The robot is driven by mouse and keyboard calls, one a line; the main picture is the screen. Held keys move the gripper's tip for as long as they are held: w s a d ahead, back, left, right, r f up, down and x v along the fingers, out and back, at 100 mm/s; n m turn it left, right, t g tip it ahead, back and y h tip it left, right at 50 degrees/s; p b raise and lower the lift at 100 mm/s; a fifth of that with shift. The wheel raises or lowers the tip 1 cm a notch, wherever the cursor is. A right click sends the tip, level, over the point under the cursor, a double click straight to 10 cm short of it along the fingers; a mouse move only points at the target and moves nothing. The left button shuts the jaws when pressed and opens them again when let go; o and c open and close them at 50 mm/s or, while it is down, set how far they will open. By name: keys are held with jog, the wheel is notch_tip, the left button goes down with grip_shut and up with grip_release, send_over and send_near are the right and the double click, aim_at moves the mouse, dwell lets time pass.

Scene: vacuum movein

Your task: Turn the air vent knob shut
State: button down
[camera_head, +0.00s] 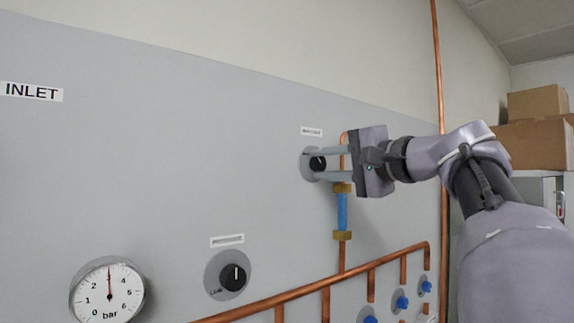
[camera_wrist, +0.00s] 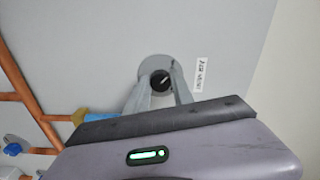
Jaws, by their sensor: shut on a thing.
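The air vent knob (camera_head: 318,163) is a small black knob with a white line on a round grey base on the grey panel. A small label sits above it. My gripper (camera_head: 321,164) reaches in from the right, its two grey fingers shut on the knob. In the wrist view the knob (camera_wrist: 160,80) shows between the fingertips, its white line slanted. The label beside it there reads "AIR VENT", turned on its side. The fingers hide parts of the knob's sides.
A second black knob (camera_head: 233,278) and a pressure gauge (camera_head: 108,291) are lower left on the panel. Copper pipes (camera_head: 343,258) with a blue section (camera_head: 342,212) run just below my gripper. Several blue valve knobs (camera_head: 402,303) are at lower right. Cardboard boxes (camera_head: 537,103) stand far right.

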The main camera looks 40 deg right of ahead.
jog(key=c, duration=1.1)
grip_release()
jog(key=shift+s, duration=0.1)
jog(key=s+d+b, duration=0.1)
jog(key=s+b, duration=0.1)
jog(key=s, duration=1.5)
jog(key=shift+d, duration=0.2)
